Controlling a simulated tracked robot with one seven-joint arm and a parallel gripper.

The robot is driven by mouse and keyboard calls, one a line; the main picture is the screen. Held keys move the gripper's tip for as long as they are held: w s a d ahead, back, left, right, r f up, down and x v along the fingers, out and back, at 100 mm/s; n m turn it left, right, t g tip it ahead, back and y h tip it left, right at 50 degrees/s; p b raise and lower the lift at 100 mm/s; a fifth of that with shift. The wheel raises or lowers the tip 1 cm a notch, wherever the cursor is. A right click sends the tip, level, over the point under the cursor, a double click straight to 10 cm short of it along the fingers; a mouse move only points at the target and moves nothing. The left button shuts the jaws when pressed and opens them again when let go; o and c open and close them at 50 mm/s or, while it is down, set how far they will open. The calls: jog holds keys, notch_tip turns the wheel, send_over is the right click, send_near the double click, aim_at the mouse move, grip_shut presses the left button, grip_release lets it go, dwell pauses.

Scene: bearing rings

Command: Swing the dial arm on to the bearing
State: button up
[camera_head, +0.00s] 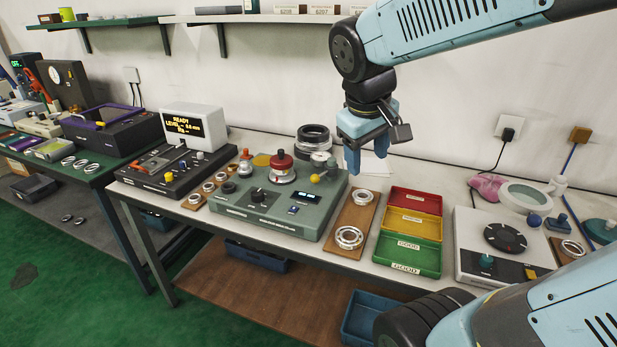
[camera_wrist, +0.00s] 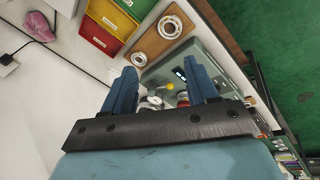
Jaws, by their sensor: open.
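A green-grey test instrument (camera_head: 262,222) stands on the bench, with a small display and a black knob on its front. A red-topped, silver spindle stack (camera_head: 281,168) rises from its middle. A yellow ball knob (camera_head: 315,178) sits at its back right, probably the handle of the dial arm; the arm is too small to make out. The yellow knob also shows in the wrist view (camera_wrist: 170,87), between my fingers. My gripper (camera_head: 364,160) is open and empty, above and to the right of the instrument, apart from it. I cannot tell which bearing is on the spindle.
A wooden board (camera_head: 357,215) with bearing rings lies right of the instrument, then red, yellow and green bins (camera_head: 412,255). A stack of dark rings (camera_head: 314,136) stands behind. A black device with a lit display (camera_head: 190,126) is to the left.

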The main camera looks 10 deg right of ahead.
jog(key=w+f+n+g+h, duration=0.2)
jog(key=w+f+n+h, duration=0.15)
jog(key=w, duration=0.35)
jog(key=n+t+h, duration=0.5)
jog(key=n+h, duration=0.2)
jog(key=n, duration=0.7)
send_near(312, 179)
jog(key=shift+y, duration=0.25)
jog(key=x, duration=1)
jog(key=shift+r, duration=0.25)
jog(key=shift+c, duration=0.4)
grip_shut()
